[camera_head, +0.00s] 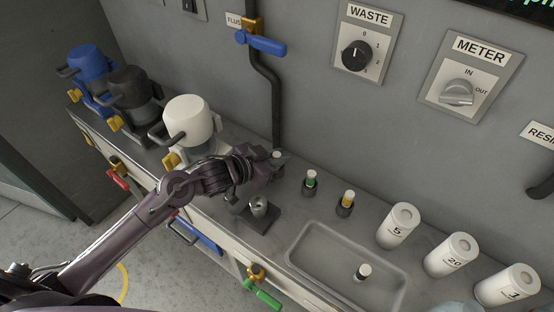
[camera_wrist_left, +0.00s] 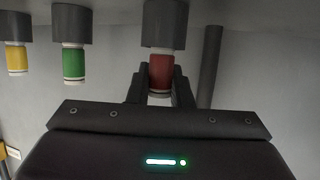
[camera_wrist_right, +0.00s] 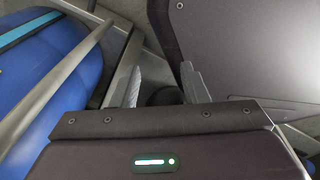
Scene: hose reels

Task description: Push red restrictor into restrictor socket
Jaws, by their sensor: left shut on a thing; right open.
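My left gripper (camera_head: 276,166) is shut on the red restrictor (camera_wrist_left: 161,72) at the back of the counter. In the left wrist view the restrictor's body is between the fingers (camera_wrist_left: 160,88), with one end at a dark grey holder (camera_wrist_left: 162,27); I cannot tell how deep it sits. In the head view only its white cap (camera_head: 277,154) shows past the gripper. A metal cylinder on a dark square base (camera_head: 262,220), perhaps the restrictor socket, stands in front, below my left wrist. My right gripper (camera_wrist_right: 158,88) is open and empty, outside the head view.
Green (camera_head: 310,182) and yellow (camera_head: 347,198) restrictors stand in holders to the right. A sink (camera_head: 300,262) with a small white-capped item (camera_head: 363,271) and several white numbered canisters (camera_head: 397,226) lie further right. A white-topped unit (camera_head: 190,120) is left. A dark pipe (camera_head: 274,100) runs behind.

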